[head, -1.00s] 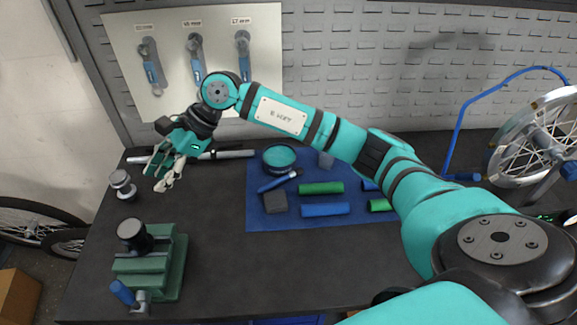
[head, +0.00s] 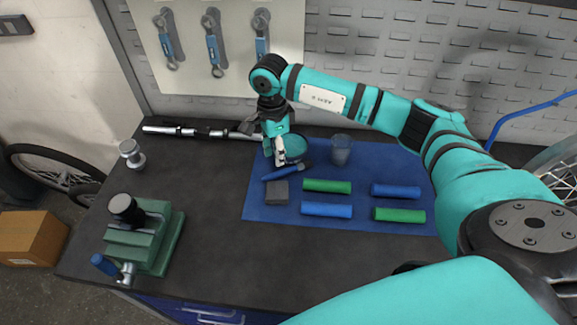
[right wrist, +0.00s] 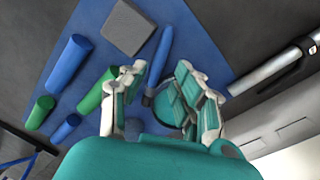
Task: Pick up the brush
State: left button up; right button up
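The brush (head: 280,173), with a blue handle, lies on the blue mat (head: 262,208) between a dark grey block and a round teal dish. My right gripper (head: 281,160) is just above the handle's far end and hides part of the brush and dish. In the right wrist view the brush (right wrist: 161,58) runs toward the gap between the fingers of my right gripper (right wrist: 160,88). The fingers are apart and nothing is held between them. My left gripper does not show.
The teal dish (head: 294,148), grey block (head: 277,192) and grey cup (head: 341,150) stand close by. Green grips (head: 327,186) and blue grips (head: 327,210) lie to the right. A green vise (head: 143,238) stands at the left. The front of the bench is clear.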

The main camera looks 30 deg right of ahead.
aim_at(279, 173)
jog(key=shift+f, duration=0.55)
jog(key=shift+a+f, duration=0.1)
jog(key=shift+f, duration=0.4)
jog(key=shift+s+f+p, duration=0.1)
jog(key=shift+f+p, duration=0.25)
jog(key=shift+p, duration=0.25)
notch_tip(279, 173, down, 4)
jog(key=shift+s+r+p, duration=0.15)
jog(key=shift+r+p, duration=0.1)
jog(key=shift+p, duration=0.5)
jog(key=shift+s+f, duration=0.2)
jog(key=shift+f, duration=0.2)
jog(key=shift+w+f, duration=0.15)
jog(key=shift+f, duration=0.05)
jog(key=shift+d, duration=0.2)
jog(key=c, duration=0.5)
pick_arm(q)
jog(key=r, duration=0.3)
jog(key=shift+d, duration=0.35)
pick_arm(e)
jog(key=shift+r, duration=0.1)
grip_shut()
